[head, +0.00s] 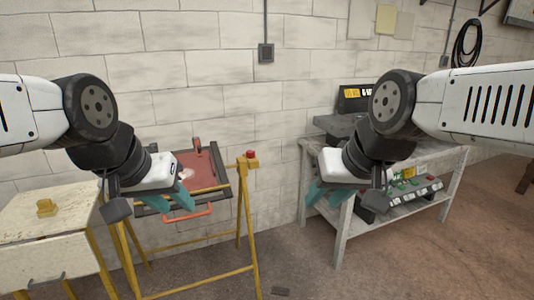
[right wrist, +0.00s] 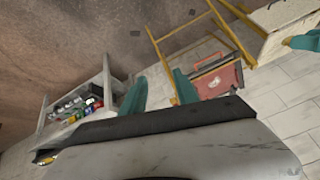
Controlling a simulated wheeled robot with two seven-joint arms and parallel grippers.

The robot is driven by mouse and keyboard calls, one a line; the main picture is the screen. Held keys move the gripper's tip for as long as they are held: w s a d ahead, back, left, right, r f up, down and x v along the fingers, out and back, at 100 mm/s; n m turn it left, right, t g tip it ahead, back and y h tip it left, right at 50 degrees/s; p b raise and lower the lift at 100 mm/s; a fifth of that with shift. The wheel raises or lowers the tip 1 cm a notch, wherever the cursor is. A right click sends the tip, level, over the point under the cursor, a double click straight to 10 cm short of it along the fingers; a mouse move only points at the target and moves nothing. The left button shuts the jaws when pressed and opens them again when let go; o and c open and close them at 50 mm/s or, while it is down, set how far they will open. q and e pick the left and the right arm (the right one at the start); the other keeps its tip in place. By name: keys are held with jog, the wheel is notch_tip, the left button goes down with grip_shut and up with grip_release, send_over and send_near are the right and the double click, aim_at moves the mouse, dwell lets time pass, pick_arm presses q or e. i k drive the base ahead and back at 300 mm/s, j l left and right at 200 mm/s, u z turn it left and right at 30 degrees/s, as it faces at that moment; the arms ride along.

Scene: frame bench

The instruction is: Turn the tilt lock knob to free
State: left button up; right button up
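A red knob (head: 250,154) sits on a yellow block at the top of the right post of a yellow trestle frame (head: 246,215). The frame carries a tilted red panel (head: 197,170) with an orange handle (head: 190,212) along its lower edge. My left gripper (head: 168,203) has its teal fingers apart, in front of the panel's left part, and covers some of it. My right gripper (head: 328,193) is right of the knob, in front of the grey workbench. The right wrist view shows its fingers (right wrist: 160,95) apart with nothing between them. Neither gripper touches the knob.
A cream cabinet (head: 45,250) with a yellow block (head: 46,207) on top stands at the left. A grey workbench (head: 340,235) with a control box (head: 410,195) stands at the right. Floor shows between frame and workbench, with a small dark object (head: 281,291) on it.

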aim_at(250, 154)
jog(key=i+j, duration=0.35)
jog(key=i, duration=0.2)
jog(key=i+j, duration=0.35)
jog(key=i, duration=0.2)
jog(key=i+j, duration=0.35)
jog(key=i, duration=0.2)
